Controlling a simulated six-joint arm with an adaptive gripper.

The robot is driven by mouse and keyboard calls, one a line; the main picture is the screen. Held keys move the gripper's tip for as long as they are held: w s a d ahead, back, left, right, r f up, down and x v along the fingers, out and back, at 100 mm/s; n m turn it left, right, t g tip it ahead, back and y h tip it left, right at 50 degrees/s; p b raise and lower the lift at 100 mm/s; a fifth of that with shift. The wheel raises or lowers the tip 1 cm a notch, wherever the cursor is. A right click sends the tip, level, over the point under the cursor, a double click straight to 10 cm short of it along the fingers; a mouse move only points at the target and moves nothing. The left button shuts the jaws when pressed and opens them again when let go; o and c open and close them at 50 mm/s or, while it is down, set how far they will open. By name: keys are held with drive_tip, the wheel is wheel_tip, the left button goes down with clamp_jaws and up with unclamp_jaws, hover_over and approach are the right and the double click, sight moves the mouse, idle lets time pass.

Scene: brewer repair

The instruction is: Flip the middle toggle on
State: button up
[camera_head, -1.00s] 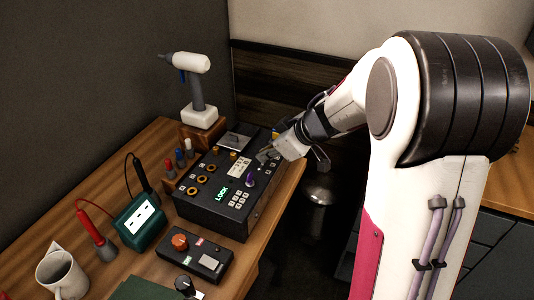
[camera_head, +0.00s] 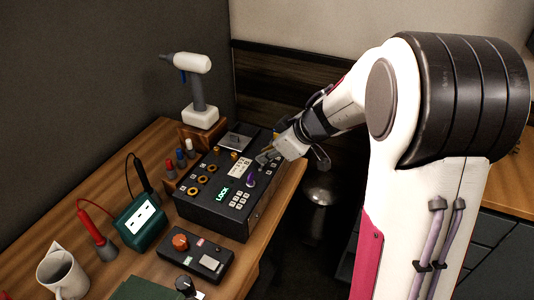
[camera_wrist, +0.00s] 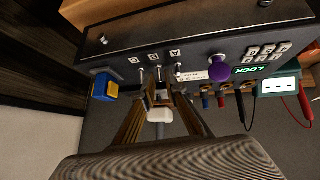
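The black control box (camera_head: 215,205) stands on the wooden bench. In the wrist view its panel carries a row of three small metal toggles, each with a printed mark: the middle toggle (camera_wrist: 157,71), one at left (camera_wrist: 141,75) and one at right (camera_wrist: 177,67). My gripper (camera_wrist: 163,90) is at the middle toggle, its two fingers apart with a narrow gap between them. The fingertips lie close to the toggle; I cannot tell whether they touch it. In the head view my gripper (camera_head: 264,160) covers the toggles. The lever's exact tilt is unclear.
A purple knob (camera_wrist: 219,67), a green LOCK display (camera_wrist: 245,70) and a keypad (camera_wrist: 268,53) are on the panel. A yellow and blue block (camera_wrist: 104,86) is at the box's edge. A white drill-like tool (camera_head: 200,115) stands behind.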

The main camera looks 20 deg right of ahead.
drive_tip(key=shift+s+d+r, duration=0.1)
drive_tip(key=shift+r, duration=0.05)
drive_tip(key=v, duration=1.1)
drive_tip(key=shift+s+r, duration=0.2)
drive_tip(key=shift+r, duration=0.05)
drive_tip(key=shift+d, duration=0.15)
idle(0.4)
